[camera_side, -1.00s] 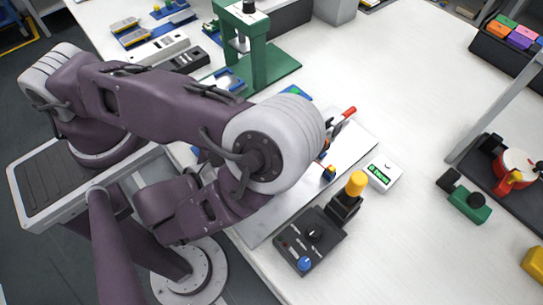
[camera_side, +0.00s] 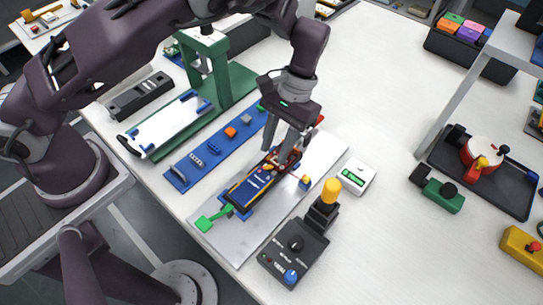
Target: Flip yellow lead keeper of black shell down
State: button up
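The black shell (camera_side: 247,192), a long dark tray edged in yellow, lies in a blue fixture on a grey plate (camera_side: 236,244). A green handle (camera_side: 212,217) sticks out at its near left end. My gripper (camera_side: 276,156) points down over the shell's far end. Its two grey fingers stand apart, with no held thing visible between them. Small yellow and reddish-brown parts show by the fingertips. I cannot tell which is the yellow lead keeper or how it is turned; the fingers partly cover that end.
A black control box (camera_side: 292,262) with a yellow-topped post (camera_side: 331,192) stands right of the plate, near a white meter (camera_side: 357,175). A blue strip (camera_side: 200,164) with small parts and a green press (camera_side: 228,98) stand to the left.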

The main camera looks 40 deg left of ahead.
aim_at(268, 167)
jog(key=x, duration=0.3)
jog(key=shift+s+f, duration=0.2)
grip_shut()
jog(key=shift+s+t, duration=0.2)
jog(key=shift+t, duration=0.55)
jog(key=shift+s+t, duration=0.25)
jog(key=shift+t, duration=0.5)
grip_release()
